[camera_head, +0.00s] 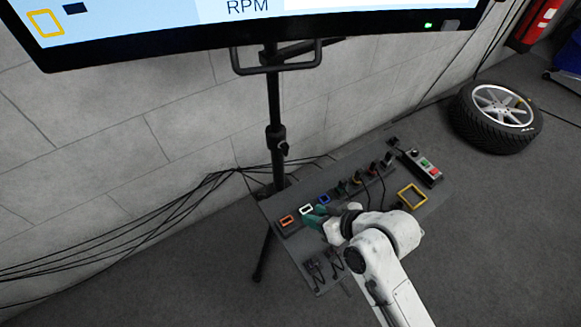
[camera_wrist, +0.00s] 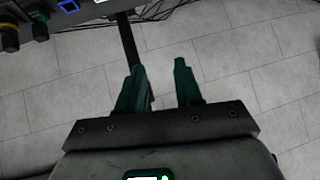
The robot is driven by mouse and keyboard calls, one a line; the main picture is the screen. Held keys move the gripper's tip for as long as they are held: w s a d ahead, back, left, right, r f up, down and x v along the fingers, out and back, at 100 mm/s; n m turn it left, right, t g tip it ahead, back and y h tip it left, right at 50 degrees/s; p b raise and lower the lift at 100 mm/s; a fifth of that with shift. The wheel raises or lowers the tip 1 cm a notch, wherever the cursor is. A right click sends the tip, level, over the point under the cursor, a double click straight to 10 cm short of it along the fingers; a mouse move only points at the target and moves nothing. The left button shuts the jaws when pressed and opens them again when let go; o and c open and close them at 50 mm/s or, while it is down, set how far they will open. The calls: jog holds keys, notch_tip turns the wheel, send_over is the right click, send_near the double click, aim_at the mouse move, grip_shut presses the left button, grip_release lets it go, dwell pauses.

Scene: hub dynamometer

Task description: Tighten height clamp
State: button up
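The height clamp (camera_head: 277,140) is a dark collar with a small side knob (camera_head: 284,148) on the black stand pole (camera_head: 273,95), which carries the large screen. My gripper (camera_head: 312,217) has green fingers and is low over the control panel, below and to the right of the clamp, apart from it. In the wrist view my gripper (camera_wrist: 159,66) has its two fingers spread with only the grey wall between them. A dark pole (camera_wrist: 128,40) runs down behind the left finger there. The clamp cannot be made out in the wrist view.
The grey control panel (camera_head: 440,190) holds coloured frames, several knobs and a button box (camera_head: 424,168). The screen (camera_head: 150,30) overhangs the top. Black cables (camera_head: 190,195) run along the wall. A tire (camera_head: 495,117) lies at right. The floor at lower left is mostly clear.

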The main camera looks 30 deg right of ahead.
aim_at(288, 151)
jog(key=w+d+m+t+h+b, duration=0.1)
jog(key=w+t+b, duration=0.1)
jog(key=w, duration=0.4)
jog(key=w+d+m+t+h+b, duration=0.1)
jog(key=w+d+t+b, duration=0.1)
jog(key=w+t, duration=0.2)
jog(key=w+d+f+t+b, duration=0.1)
jog(key=w+d+t+b, duration=0.1)
jog(key=w, duration=0.7)
jog(key=shift+w+d+f+m+t+h, duration=0.1)
jog(key=shift+w+m+t+h, duration=0.3)
grip_shut()
